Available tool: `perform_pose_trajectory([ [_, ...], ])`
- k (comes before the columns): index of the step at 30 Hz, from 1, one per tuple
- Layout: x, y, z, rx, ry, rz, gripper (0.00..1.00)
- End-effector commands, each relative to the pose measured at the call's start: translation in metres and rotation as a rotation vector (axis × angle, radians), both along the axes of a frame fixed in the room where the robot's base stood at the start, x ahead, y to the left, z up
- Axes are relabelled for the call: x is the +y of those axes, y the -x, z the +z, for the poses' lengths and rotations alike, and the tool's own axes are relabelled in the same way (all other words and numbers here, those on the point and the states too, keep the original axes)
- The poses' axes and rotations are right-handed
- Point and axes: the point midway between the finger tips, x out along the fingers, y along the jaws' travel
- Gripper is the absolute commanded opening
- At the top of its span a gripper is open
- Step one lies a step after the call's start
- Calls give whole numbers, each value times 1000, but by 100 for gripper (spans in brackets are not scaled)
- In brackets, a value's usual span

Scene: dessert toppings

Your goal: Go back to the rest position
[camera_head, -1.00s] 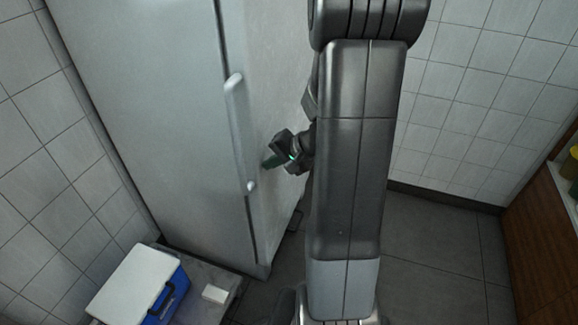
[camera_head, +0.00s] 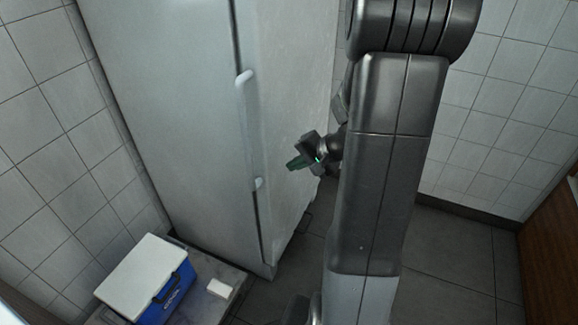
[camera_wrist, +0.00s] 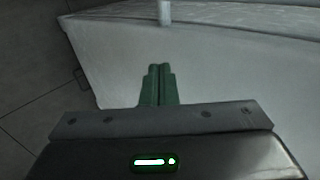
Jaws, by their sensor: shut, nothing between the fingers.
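My gripper (camera_head: 296,163) is in the middle of the head view, pointing left toward the side of a tall grey-white fridge (camera_head: 170,110). Its green fingers are together with nothing between them. In the wrist view my gripper (camera_wrist: 158,82) also shows shut and empty, with the pale fridge surface (camera_wrist: 230,70) beyond the fingertips. The fridge door is closed, with a vertical white handle (camera_head: 247,125) on it. A gap between the fingers and the fridge side is hard to judge. My large arm link hides part of the wall and floor behind it.
A blue cooler box with a white lid (camera_head: 148,270) stands on a low grey surface at the lower left, with a small white block (camera_head: 218,288) beside it. A wooden cabinet (camera_head: 550,245) is at the right edge. Dark floor (camera_head: 455,250) is clear between.

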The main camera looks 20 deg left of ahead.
Motion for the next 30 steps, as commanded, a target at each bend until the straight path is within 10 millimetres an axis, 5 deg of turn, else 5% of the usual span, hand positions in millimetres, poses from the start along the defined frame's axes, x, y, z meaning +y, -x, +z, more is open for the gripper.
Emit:
perform_pose_trajectory([
  [13, -60, 1, 57, -3, 2, -4, 0],
  [30, -64, 2, 58, -1, 3, -1, 0],
])
